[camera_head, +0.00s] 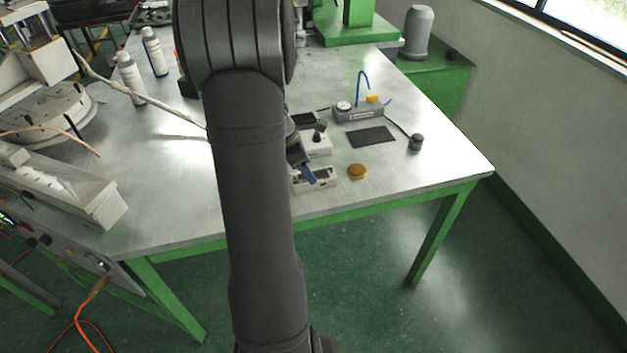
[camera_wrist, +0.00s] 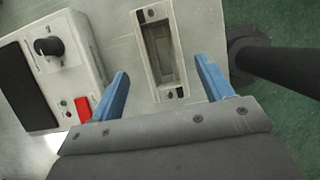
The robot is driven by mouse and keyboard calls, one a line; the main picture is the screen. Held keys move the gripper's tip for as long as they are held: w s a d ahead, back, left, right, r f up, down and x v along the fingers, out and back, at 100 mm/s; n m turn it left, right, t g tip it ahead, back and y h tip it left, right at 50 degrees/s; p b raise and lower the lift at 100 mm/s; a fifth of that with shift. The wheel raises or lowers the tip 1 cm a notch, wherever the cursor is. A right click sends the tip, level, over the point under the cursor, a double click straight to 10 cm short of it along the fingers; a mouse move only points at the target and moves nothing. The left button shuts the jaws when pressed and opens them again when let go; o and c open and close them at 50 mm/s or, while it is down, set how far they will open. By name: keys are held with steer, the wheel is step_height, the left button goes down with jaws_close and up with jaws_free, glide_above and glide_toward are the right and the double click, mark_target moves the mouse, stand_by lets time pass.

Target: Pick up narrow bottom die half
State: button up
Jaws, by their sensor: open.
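The narrow bottom die half is a light grey, long block (camera_wrist: 179,54) with a rectangular recess and small dark slots near its ends. In the head view, a light grey block (camera_head: 325,184) with dark openings sits near the table's front edge. My gripper (camera_wrist: 161,67) is open, with its blue fingers on either side of the die half in the wrist view. Gaps show between each finger and the block. In the head view my arm hides most of the gripper; a blue finger (camera_head: 308,174) shows by the block. The height of the fingertips is hard to tell.
A control box with a black knob (camera_wrist: 48,46) and red switch stands left of the die half in the wrist view. In the head view, a brown puck (camera_head: 357,172) lies to the right, with a dark mat (camera_head: 371,137) behind. The front-right tabletop is clear.

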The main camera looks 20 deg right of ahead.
steer(key=shift+x, duration=2.4)
steer(key=shift+s+a, duration=0.1)
steer(key=shift+s, duration=0.05)
steer(key=c, duration=1.4)
